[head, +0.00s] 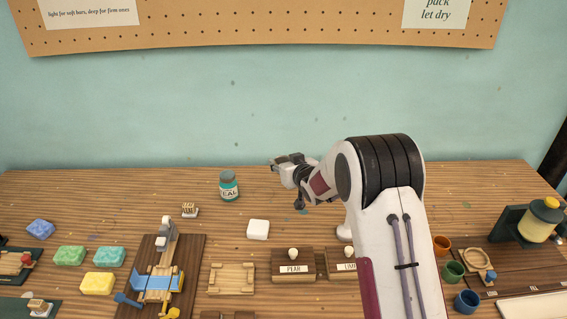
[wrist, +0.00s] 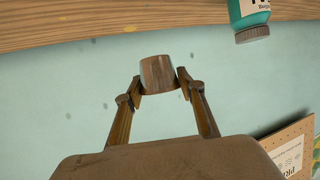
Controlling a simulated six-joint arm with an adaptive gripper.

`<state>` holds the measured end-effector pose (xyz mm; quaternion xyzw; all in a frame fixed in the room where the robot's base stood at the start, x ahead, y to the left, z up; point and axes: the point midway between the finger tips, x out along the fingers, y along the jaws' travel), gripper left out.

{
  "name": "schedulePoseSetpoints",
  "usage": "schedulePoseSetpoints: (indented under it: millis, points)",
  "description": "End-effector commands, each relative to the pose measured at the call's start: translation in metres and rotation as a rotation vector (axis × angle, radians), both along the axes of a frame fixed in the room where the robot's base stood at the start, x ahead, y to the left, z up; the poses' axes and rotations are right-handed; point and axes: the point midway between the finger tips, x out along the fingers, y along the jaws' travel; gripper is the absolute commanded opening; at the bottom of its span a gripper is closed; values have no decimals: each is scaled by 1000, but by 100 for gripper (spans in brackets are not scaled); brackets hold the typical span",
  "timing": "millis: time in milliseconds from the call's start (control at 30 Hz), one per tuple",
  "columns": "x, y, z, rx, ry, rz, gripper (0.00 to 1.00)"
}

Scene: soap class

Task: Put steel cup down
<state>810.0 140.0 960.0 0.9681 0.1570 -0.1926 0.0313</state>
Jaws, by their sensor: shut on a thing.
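My gripper (wrist: 157,77) is shut on the steel cup (wrist: 158,72), whose smooth side mirrors brown wood tones in the wrist view. The fingers press it from both sides. The wrist view is turned over, with the table edge at the top and the wall below. In the head view my gripper (head: 283,162) is above the back part of the table, right of the green jar. I cannot clearly separate the cup from the fingers there. The cup appears held clear of the table.
The green jar (head: 229,187) stands at the back; it also shows in the wrist view (wrist: 250,15). A white block (head: 258,229), a slatted wooden rack (head: 231,278) and a PEAR-labelled box (head: 293,264) lie in front. Orange (head: 442,245), green (head: 453,271) and blue (head: 467,301) cups stand right.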

Motion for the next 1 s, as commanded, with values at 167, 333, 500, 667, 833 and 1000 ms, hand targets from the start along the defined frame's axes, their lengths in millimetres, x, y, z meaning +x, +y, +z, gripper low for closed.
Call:
schedulePoseSetpoints:
  millis: [167, 333, 500, 667, 833, 1000]
  points:
    - [0, 0, 4, 0, -1, 0, 21]
    - [1, 0, 20, 0, -4, 0, 21]
    - [1, 0, 51, 0, -5, 1, 21]
    - [0, 0, 91, -1, -6, 0, 21]
    - [2, -6, 113, -1, 0, -3, 21]
    - [8, -27, 117, -1, -2, -5, 21]
